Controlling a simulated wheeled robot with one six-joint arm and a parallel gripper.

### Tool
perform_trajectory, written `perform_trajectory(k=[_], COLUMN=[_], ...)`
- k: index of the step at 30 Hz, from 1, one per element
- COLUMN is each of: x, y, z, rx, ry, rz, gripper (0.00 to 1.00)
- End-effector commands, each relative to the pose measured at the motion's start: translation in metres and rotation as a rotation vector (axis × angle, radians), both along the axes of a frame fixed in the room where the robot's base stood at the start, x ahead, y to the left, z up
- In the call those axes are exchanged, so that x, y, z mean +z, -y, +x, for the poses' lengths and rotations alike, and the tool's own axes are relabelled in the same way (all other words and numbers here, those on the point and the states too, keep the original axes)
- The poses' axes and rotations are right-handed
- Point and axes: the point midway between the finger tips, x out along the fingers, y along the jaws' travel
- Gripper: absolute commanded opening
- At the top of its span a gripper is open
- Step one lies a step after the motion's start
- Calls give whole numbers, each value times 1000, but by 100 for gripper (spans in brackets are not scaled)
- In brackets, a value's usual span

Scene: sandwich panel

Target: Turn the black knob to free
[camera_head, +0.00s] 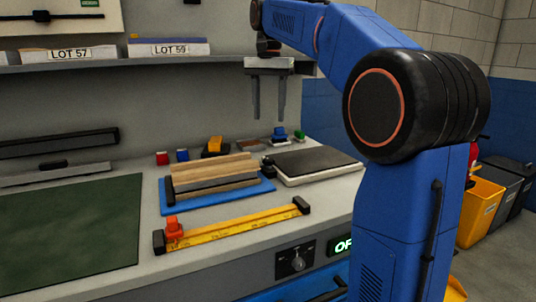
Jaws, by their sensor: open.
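The black knob (297,263) sits on a dark square plate on the front face of the bench, below the countertop edge. It is small in view, and its exact pointer setting is hard to read. My gripper (269,112) hangs fingers down in front of the shelf, well above and behind the knob. Its two fingers are apart with nothing between them.
A yellow ruler (240,226) with an orange slider lies near the bench's front edge. Behind it are stacked strips on a blue board (209,202) and a grey-topped plate (312,163). A green mat (70,235) lies left. The shelf (130,63) runs behind my gripper.

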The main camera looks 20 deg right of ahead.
Motion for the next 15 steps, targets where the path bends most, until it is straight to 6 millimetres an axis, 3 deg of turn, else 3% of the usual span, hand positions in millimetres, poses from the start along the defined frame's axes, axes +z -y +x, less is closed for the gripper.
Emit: perform_trajectory(k=[15], x=[-93], y=[0], z=[-1], rx=[0], ry=[-2], rz=[1], gripper=[49])
